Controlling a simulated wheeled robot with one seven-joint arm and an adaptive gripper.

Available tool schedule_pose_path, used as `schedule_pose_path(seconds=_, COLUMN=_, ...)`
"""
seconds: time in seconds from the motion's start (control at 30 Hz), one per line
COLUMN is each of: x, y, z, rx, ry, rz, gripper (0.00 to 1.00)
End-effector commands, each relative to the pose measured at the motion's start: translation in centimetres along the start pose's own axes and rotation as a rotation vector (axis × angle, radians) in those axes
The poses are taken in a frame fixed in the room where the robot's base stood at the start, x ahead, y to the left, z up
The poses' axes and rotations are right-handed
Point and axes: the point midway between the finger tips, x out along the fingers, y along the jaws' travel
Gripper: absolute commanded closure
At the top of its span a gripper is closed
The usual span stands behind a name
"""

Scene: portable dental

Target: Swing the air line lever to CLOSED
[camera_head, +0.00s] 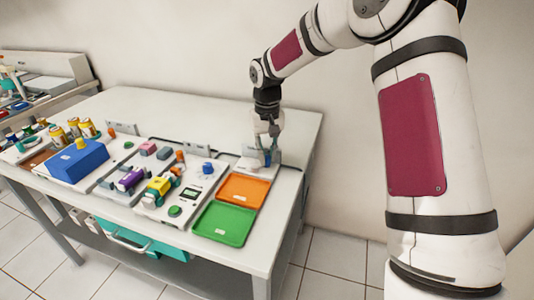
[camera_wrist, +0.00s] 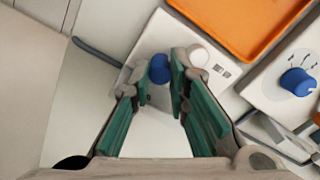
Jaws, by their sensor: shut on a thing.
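A white box (camera_wrist: 155,140) near the table's back right corner carries a blue upright piece (camera_wrist: 158,68), which looks like the lever's handle. My gripper (camera_wrist: 157,82) is around this piece, with one green-padded finger on each side, and is shut on it. In the head view my gripper (camera_head: 267,158) reaches down from above over the same white box (camera_head: 245,166). The fingers hide most of the lever, and I cannot read its position. A white round knob (camera_wrist: 198,56) sits beside the right finger, with small dark marks next to it.
An orange tray (camera_head: 263,182) and a green tray (camera_head: 222,239) lie in front of the box. A panel with a blue knob (camera_head: 207,168) stands to the left. A blue box (camera_head: 78,160) and several devices fill the left side. The table's back right is clear.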

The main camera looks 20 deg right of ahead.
Motion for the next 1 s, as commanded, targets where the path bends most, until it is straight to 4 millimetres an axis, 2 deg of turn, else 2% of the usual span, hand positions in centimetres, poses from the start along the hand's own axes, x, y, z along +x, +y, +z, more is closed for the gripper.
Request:
schedule_pose_path(seconds=0.23, x=-0.04, y=-0.21, z=-0.4, rx=-0.111, ry=-0.002, rz=-0.001, gripper=1.0)
schedule_pose_path(seconds=0.53, x=-0.02, y=-0.23, z=-0.5, rx=-0.127, ry=-0.001, rz=-0.001, gripper=1.0)
schedule_pose_path(seconds=0.57, x=-0.02, y=-0.23, z=-0.5, rx=-0.127, ry=-0.001, rz=-0.001, gripper=0.82)
schedule_pose_path(seconds=0.63, x=-0.02, y=-0.23, z=-0.5, rx=-0.127, ry=-0.001, rz=-0.001, gripper=0.66)
schedule_pose_path(seconds=0.67, x=-0.02, y=-0.22, z=-0.5, rx=-0.127, ry=-0.001, rz=-0.001, gripper=0.63)
schedule_pose_path(seconds=1.0, x=-0.01, y=-0.06, z=-0.51, rx=-0.115, ry=0.001, rz=0.001, gripper=0.63)
